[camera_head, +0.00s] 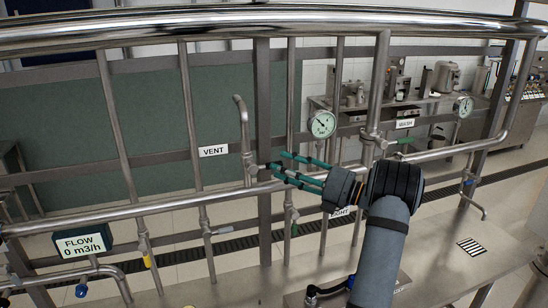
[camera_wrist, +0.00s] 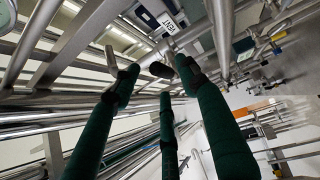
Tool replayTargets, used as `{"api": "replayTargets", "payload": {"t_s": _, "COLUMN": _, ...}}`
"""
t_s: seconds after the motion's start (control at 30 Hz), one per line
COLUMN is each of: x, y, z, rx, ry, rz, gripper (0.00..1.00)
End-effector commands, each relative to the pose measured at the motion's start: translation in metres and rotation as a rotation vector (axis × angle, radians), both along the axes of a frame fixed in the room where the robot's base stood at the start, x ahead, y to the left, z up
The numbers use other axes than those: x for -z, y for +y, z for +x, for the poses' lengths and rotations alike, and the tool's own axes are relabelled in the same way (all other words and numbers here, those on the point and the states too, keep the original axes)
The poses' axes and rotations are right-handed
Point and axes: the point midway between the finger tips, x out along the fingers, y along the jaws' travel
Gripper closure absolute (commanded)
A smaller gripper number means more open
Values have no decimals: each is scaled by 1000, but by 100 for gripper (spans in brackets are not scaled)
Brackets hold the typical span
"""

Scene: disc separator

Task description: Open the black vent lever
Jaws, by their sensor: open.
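The VENT label (camera_head: 213,151) hangs on the pipework left of centre in the head view, beside a vertical pipe with a bent top (camera_head: 243,125). The label also shows in the wrist view (camera_wrist: 166,22). A dark, rounded lever end, likely the black vent lever (camera_wrist: 160,69), shows between my fingertips in the wrist view; I cannot tell whether they touch it. In the head view I cannot make the lever out clearly near the fingers. My gripper (camera_head: 277,167) has green fingers, spread open, pointing left at the valve on the vent pipe. It also shows in the wrist view (camera_wrist: 157,84).
A horizontal pipe (camera_head: 110,216) runs below the fingers, with several vertical pipes close around. A pressure gauge (camera_head: 322,124) stands just right of and above the gripper. A WASH label (camera_head: 405,124) and a FLOW display (camera_head: 83,244) are farther off.

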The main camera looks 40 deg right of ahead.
Motion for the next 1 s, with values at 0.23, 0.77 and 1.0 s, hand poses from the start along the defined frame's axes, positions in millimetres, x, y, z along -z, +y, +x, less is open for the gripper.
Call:
{"api": "replayTargets", "payload": {"t_s": 0.23, "x": -6, "y": 13, "z": 26, "rx": 0, "ry": 0, "rz": 1, "gripper": 57}}
{"api": "replayTargets", "payload": {"t_s": 0.77, "x": -5, "y": 14, "z": 30, "rx": 1, "ry": 0, "rz": -1, "gripper": 67}}
{"api": "replayTargets", "payload": {"t_s": 1.0, "x": -5, "y": 14, "z": 30, "rx": 1, "ry": 0, "rz": -1, "gripper": 81}}
